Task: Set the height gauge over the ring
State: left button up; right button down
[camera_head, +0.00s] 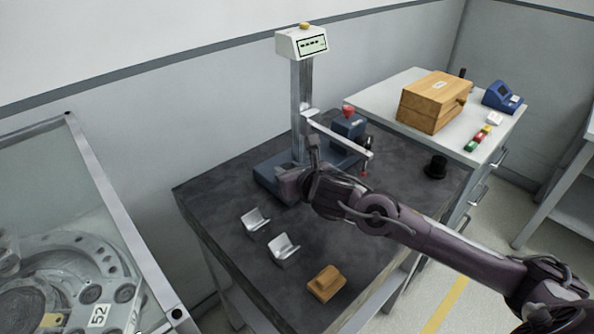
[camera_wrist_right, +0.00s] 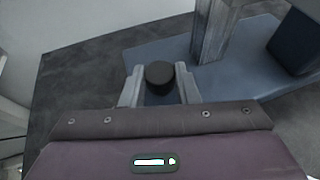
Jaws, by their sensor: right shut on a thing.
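The height gauge (camera_head: 303,95) stands upright on a dark stone-topped table, with a tall grey column, a white display head and a blue base (camera_wrist_right: 170,52). Its side arm (camera_head: 335,133) reaches right to a thin probe with a red tip. My right gripper (camera_head: 293,180) is at the front of the base. In the right wrist view, my right gripper (camera_wrist_right: 160,92) is shut on a round black knob (camera_wrist_right: 159,75) by the base. I see no separate ring clearly on the table. A large grey ring-shaped part (camera_head: 75,245) lies under glass at the left. My left gripper is not in view.
Two metal V-shaped blocks (camera_head: 284,247) and a wooden block (camera_head: 326,282) lie at the table's front. A black stepped cylinder (camera_head: 435,166) stands at the right. A side cabinet (camera_head: 400,85) holds a wooden box (camera_head: 432,103) and a blue device (camera_head: 502,97).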

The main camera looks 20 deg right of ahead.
jog(key=shift+s+a+f, duration=0.15)
jog(key=shift+a, duration=0.15)
jog(key=c, duration=1.3)
grip_release()
jog(key=shift+o, duration=1)
jog(key=shift+a, duration=0.15)
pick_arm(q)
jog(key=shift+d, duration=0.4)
pick_arm(e)
jog(key=shift+s+d+r, duration=0.1)
jog(key=shift+d+r, duration=0.1)
jog(key=shift+d, duration=0.05)
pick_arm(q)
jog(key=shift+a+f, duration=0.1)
pick_arm(e)
jog(key=v, duration=0.7)
jog(key=shift+s, duration=0.25)
jog(key=shift+a+r, duration=0.1)
